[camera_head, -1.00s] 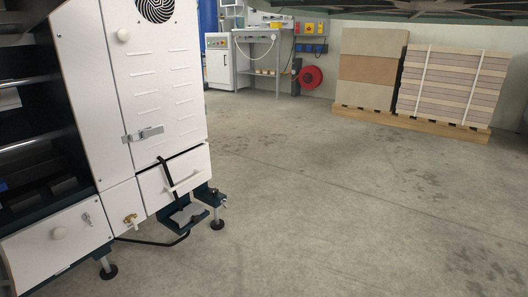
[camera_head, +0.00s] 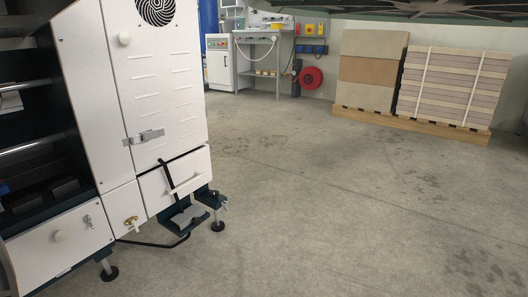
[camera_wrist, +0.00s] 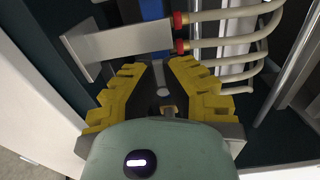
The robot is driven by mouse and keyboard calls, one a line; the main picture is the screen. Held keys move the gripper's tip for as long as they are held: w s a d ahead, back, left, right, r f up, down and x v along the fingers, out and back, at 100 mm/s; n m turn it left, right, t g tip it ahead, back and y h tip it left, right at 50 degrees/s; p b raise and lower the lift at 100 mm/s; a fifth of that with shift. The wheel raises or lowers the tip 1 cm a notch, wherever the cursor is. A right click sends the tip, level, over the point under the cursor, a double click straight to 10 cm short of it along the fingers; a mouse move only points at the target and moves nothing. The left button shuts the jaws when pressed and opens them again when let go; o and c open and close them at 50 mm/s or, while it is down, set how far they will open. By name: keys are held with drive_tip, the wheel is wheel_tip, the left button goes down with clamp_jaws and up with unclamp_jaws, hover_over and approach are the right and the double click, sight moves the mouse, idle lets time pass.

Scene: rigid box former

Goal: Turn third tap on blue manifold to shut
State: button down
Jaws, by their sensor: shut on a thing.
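In the wrist view, the blue manifold (camera_wrist: 153,24) shows as a narrow blue strip at top middle, beyond my gripper. Red-collared fittings (camera_wrist: 181,46) with pale hoses stand along its right side. My gripper (camera_wrist: 160,78) has yellow stepped fingers, which come together just below the blue strip. They are shut on a small grey part, seemingly a tap; it is mostly hidden between them. I cannot tell which tap in the row it is or how far it is turned. The head view does not show my gripper or the manifold clearly.
In the wrist view, a grey flat bracket (camera_wrist: 118,42) lies close to the left finger, and pale hoses (camera_wrist: 236,50) loop close on the right. In the head view, a white machine (camera_head: 160,90) fills the left; open floor (camera_head: 340,210) lies to its right.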

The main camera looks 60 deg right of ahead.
drive_tip(key=shift+f, duration=0.15)
drive_tip(key=c, duration=1)
unclamp_jaws()
drive_tip(key=shift+w, duration=0.1)
drive_tip(key=shift+c, duration=0.2)
drive_tip(key=s, duration=1.2)
drive_tip(key=shift+r, duration=0.2)
